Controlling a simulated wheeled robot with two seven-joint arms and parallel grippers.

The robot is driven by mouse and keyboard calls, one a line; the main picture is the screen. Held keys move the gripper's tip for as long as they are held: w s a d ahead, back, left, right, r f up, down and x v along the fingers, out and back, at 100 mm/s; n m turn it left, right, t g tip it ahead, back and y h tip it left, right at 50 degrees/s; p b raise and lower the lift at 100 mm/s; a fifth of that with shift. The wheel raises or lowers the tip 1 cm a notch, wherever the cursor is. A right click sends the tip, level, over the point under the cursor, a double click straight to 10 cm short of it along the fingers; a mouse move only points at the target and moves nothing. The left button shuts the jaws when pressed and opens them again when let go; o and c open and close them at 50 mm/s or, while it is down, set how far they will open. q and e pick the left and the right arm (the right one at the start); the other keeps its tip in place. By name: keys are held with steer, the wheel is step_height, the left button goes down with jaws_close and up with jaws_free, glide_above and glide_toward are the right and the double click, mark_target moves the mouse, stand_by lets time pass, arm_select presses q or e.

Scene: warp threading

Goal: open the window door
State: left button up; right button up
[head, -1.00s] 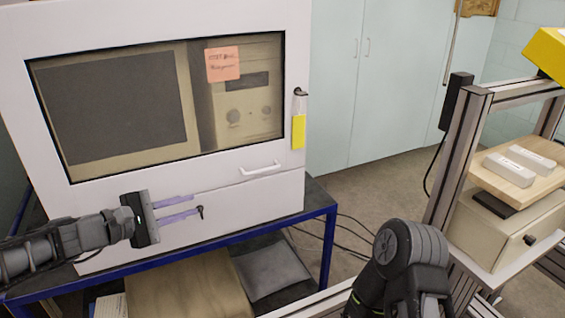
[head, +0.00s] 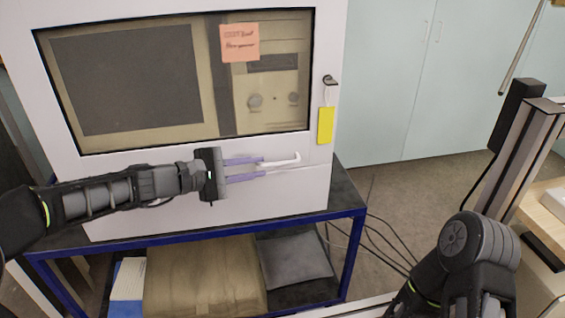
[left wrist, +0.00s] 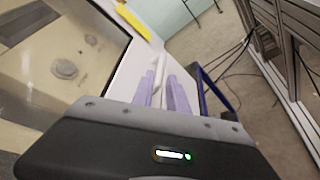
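The window door (head: 180,162) is the white front of a cabinet with a dark-edged glass pane (head: 215,90); it looks shut. Its white bar handle (head: 285,161) sits low on the right and also shows in the left wrist view (left wrist: 159,70). My left gripper (head: 264,168) reaches in from the left with its two purple fingers apart, tips at the handle's left end. In the left wrist view the fingers (left wrist: 166,85) lie close to the handle, which runs near the gap between them. I cannot tell whether they touch it. My right gripper is out of view.
A yellow tag (head: 325,125) hangs from a lock right of the pane. The cabinet stands on a blue-framed table (head: 345,215) with a cardboard box (head: 205,275) below. A metal frame (head: 520,150) stands at right. Cables lie on the floor between.

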mark_target(275, 164)
arm_select(q)
steer(key=x, duration=0.7)
steer(key=shift+w+d+p, duration=0.1)
steer(key=shift+d+p, duration=0.2)
steer(key=shift+p, duration=0.1)
steer(key=shift+c, duration=0.2)
jaws_close()
stand_by(0.8)
